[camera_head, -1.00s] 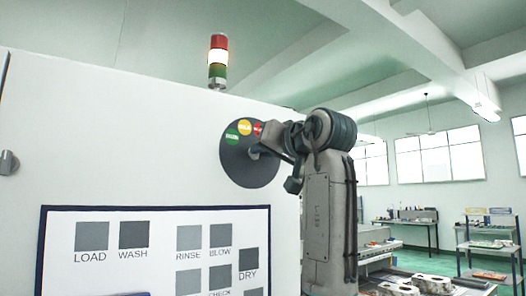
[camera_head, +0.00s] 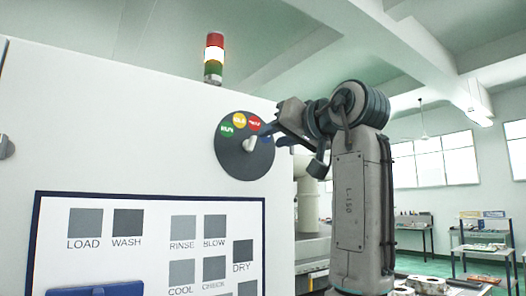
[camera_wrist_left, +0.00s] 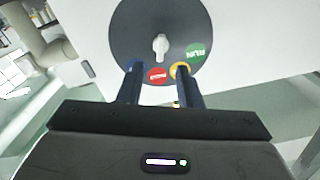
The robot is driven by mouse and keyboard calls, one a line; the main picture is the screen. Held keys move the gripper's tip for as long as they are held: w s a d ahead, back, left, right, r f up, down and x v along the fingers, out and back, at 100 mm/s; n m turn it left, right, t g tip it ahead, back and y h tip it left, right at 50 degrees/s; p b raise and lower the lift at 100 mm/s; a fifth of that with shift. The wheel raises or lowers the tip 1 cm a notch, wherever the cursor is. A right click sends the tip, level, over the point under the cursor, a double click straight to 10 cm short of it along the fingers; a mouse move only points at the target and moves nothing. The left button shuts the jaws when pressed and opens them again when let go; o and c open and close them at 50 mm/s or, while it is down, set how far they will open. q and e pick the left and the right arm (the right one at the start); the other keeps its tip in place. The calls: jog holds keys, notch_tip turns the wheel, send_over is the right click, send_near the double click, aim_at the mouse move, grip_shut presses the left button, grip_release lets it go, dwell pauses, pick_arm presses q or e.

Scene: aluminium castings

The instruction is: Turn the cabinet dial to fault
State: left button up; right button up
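The cabinet dial (camera_head: 232,165) is a dark round plate on the white cabinet front, also in the left wrist view (camera_wrist_left: 128,32). It has green (camera_head: 227,130), yellow (camera_head: 239,121) and red (camera_head: 254,122) labels and a partly hidden blue one (camera_head: 266,141). The green one reads RUN in the wrist view; the others are too small to read surely. The pale knob (camera_head: 250,144) at its centre has its narrow end toward the red label. My left gripper (camera_wrist_left: 159,68) is open, its fingers apart over the dial's label side. The knob (camera_wrist_left: 161,46) lies beyond the fingertips, apparently not gripped. My right gripper is out of view.
A lit signal tower (camera_head: 214,57) stands on the cabinet top. A blue-framed panel (camera_head: 150,196) with grey squares is below the dial. A small handle (camera_head: 6,146) is at the far left. Workbenches (camera_head: 412,226) stand far right.

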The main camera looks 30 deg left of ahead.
pick_arm(q)
jog(key=b+v, duration=0.1)
jog(key=v, duration=0.2)
jog(key=shift+s+d, duration=0.15)
jog(key=shift+d, duration=0.1)
